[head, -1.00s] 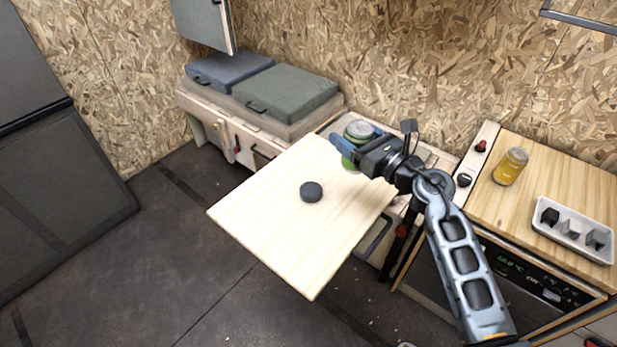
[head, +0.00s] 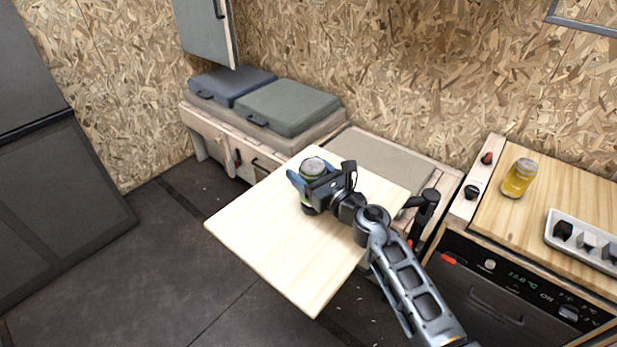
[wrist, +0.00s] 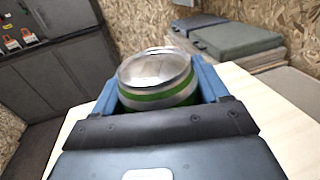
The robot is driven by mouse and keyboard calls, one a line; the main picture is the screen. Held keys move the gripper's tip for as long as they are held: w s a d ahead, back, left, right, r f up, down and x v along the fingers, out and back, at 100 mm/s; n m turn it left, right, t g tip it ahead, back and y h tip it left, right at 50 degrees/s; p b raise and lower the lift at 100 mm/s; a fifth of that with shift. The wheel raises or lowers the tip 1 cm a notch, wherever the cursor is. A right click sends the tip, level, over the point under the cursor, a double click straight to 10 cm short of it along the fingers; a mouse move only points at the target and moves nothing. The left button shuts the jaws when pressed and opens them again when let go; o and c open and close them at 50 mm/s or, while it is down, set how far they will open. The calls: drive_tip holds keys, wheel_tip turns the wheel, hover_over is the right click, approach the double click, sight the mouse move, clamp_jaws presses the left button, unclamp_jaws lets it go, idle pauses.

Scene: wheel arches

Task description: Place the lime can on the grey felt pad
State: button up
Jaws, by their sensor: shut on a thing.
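The lime can (head: 311,167), with a silver top and green band, is held upright in my gripper (head: 314,180) over the pale wooden table board. In the wrist view the can (wrist: 158,82) sits between the two blue fingers of my gripper (wrist: 160,88), which are shut on its sides. The grey felt pad (head: 310,211), a small dark disc on the board, shows only partly beneath the can and gripper. I cannot tell whether the can's base touches the pad.
The pale board (head: 263,237) is otherwise bare. A counter at the right carries a yellow can (head: 518,178) and a white tray (head: 553,236) with dark pieces. Cases (head: 287,106) lie on a bench behind, and a cabinet door (head: 205,30) hangs open above it.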

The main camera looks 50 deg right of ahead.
drive_tip(key=shift+f, duration=0.15)
drive_tip(key=shift+f, duration=0.1)
drive_tip(key=o, duration=1.3)
drive_tip(key=shift+o, duration=0.2)
drive_tip(key=shift+r, duration=0.2)
drive_tip(key=s+a+b, duration=0.1)
drive_tip(key=s+a, duration=0.1)
drive_tip(key=s, duration=1)
drive_tip(key=shift+a, duration=0.2)
